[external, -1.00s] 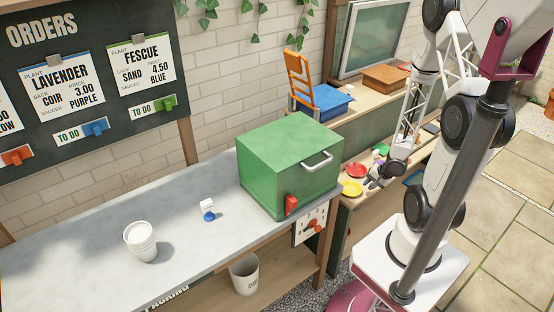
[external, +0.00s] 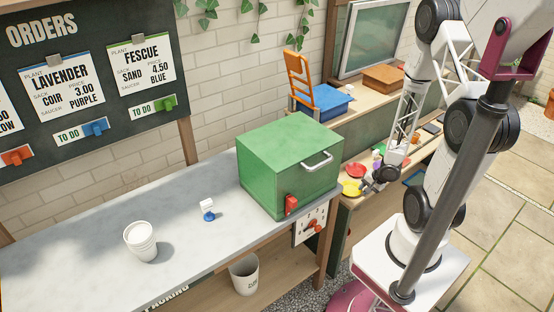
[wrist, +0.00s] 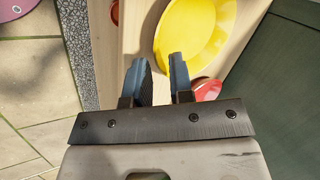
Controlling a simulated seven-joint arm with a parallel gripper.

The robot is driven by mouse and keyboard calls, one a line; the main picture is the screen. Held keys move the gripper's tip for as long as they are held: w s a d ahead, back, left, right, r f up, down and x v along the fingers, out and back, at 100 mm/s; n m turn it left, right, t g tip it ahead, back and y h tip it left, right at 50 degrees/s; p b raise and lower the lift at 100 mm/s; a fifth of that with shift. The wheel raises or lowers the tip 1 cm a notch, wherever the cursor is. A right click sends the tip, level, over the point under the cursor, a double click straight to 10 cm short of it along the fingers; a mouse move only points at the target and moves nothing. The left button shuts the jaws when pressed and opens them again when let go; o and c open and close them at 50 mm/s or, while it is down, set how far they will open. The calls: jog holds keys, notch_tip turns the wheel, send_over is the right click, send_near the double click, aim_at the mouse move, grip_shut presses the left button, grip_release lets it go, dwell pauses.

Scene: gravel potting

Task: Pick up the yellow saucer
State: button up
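The yellow saucer (external: 351,188) lies on the wooden bench beyond the green box, near the bench's front edge. In the wrist view the yellow saucer (wrist: 196,30) shows large at the top, just ahead of my fingertips. My gripper (external: 366,184) is beside the saucer's right side in the external view. In the wrist view my gripper (wrist: 158,68) has its two blue-grey fingers apart with nothing visible between them. The right fingertip overlaps the saucer's near rim in the picture; I cannot tell whether they touch.
A red saucer (external: 355,170) lies just behind the yellow one. A red thing (wrist: 207,90) shows by my right finger. A gravel strip (wrist: 78,45) runs beyond the bench edge.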

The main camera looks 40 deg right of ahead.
jog(key=shift+x, duration=0.8)
grip_shut()
